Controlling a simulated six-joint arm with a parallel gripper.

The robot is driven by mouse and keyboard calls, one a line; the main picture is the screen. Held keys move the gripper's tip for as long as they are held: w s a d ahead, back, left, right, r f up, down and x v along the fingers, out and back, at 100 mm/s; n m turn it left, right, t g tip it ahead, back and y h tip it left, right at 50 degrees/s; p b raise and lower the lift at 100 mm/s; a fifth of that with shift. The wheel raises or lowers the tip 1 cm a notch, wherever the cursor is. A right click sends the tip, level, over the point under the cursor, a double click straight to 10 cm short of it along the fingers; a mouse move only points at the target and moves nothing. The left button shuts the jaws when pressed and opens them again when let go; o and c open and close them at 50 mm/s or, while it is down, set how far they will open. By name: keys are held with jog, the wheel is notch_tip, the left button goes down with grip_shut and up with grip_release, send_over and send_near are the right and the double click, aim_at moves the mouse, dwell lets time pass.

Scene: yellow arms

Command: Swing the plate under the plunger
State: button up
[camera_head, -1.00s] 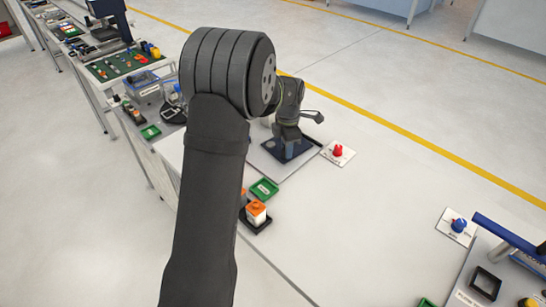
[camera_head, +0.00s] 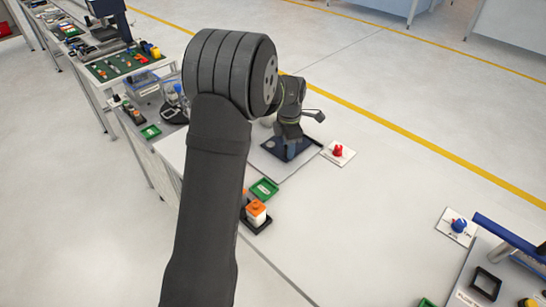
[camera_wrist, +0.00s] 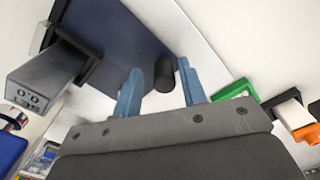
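The dark blue plate (camera_wrist: 115,35) fills the upper left of the wrist view; it also shows in the head view (camera_head: 271,146), partly hidden by my gripper. A black upright-looking cylinder (camera_wrist: 163,80), perhaps the plate's handle, stands near the plate's edge. My gripper (camera_wrist: 160,66) is open, with its blue fingers on either side of the cylinder and visible gaps to both. In the head view my gripper (camera_head: 292,150) is low over the plate. A grey box with a black bracket (camera_wrist: 45,75) stands left of the fingers; I cannot tell whether it is the plunger unit.
A green tray (camera_head: 264,189) and an orange-topped white block in a black holder (camera_head: 256,213) lie in front of the station. A red knob (camera_head: 338,151) is to its right. A blue knob (camera_head: 459,226) is farther right. The white surface between is clear.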

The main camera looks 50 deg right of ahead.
jog(key=shift+s+r, duration=0.1)
jog(key=shift+r, duration=3.65)
notch_tip(320, 180, down, 8)
jog(key=shift+r, duration=0.25)
jog(key=shift+a, duration=0.25)
